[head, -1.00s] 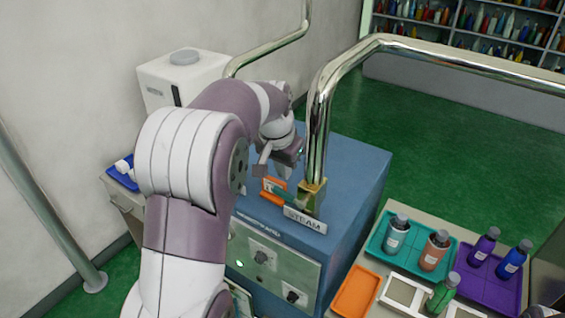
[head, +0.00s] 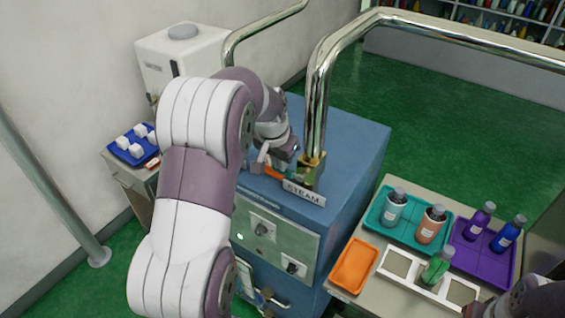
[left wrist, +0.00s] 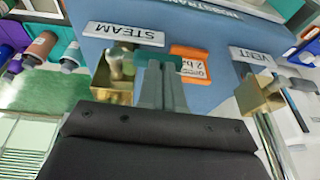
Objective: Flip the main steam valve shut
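The main steam valve (head: 312,172) is a brass body at the foot of the chrome pipe, behind the STEAM sign (head: 304,193). In the left wrist view the brass valve body (left wrist: 112,80) is left of my fingers, under the STEAM sign (left wrist: 124,34). Its teal lever (left wrist: 177,96) shows behind and beside the fingers. My left gripper (head: 268,165) is low over the blue cabinet at the lever. In the left wrist view its fingers (left wrist: 161,82) are together, overlapping the lever; contact is unclear. Part of my right arm (head: 530,300) shows at the lower right corner.
An orange tag (left wrist: 190,62) is close to the fingers. A VENT sign (left wrist: 252,58) and another brass valve (left wrist: 260,92) are on the right in the wrist view. The chrome pipe (head: 318,110) rises beside my gripper. A side table at right holds trays (head: 375,226) and bottles.

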